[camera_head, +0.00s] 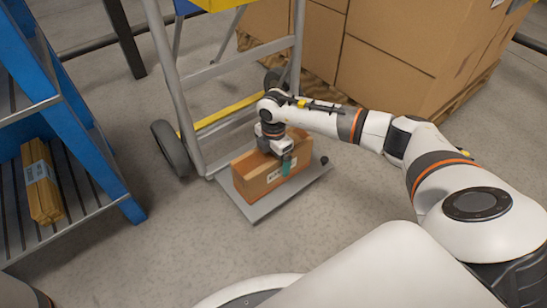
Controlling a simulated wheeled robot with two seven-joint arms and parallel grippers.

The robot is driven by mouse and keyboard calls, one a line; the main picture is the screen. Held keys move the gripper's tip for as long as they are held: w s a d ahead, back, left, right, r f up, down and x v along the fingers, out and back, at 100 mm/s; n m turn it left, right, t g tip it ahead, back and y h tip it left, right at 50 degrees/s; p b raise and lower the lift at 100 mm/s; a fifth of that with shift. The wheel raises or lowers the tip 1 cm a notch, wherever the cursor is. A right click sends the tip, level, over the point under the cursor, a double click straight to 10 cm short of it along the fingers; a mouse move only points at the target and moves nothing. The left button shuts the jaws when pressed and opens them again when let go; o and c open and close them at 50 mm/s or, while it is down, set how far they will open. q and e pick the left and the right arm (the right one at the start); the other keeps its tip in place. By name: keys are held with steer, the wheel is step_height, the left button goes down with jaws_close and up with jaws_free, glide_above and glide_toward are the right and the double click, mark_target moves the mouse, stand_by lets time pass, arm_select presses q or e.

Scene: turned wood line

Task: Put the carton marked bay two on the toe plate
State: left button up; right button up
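A brown carton (257,182) stands upright on the grey toe plate (254,213) of a hand truck. A white label with dark marks shows on its near face, partly behind a finger and too small to read. My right gripper (280,160) is over the carton's top, with one greenish finger down against or just before its near face. The other finger is hidden, so I cannot tell whether the gripper is pressing on the carton. My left gripper is out of view.
The hand truck's grey frame (168,75) and black wheel (171,148) rise behind the plate. A blue rack (85,125) at left holds a strapped wood bundle (42,180). Large cartons (385,75) sit on a pallet at back right. Floor in front is clear.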

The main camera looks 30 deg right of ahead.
step_height(320, 180, up, 11)
steer(key=p, duration=0.7)
steer(key=shift+f+p, duration=0.15)
steer(key=shift+p, duration=0.15)
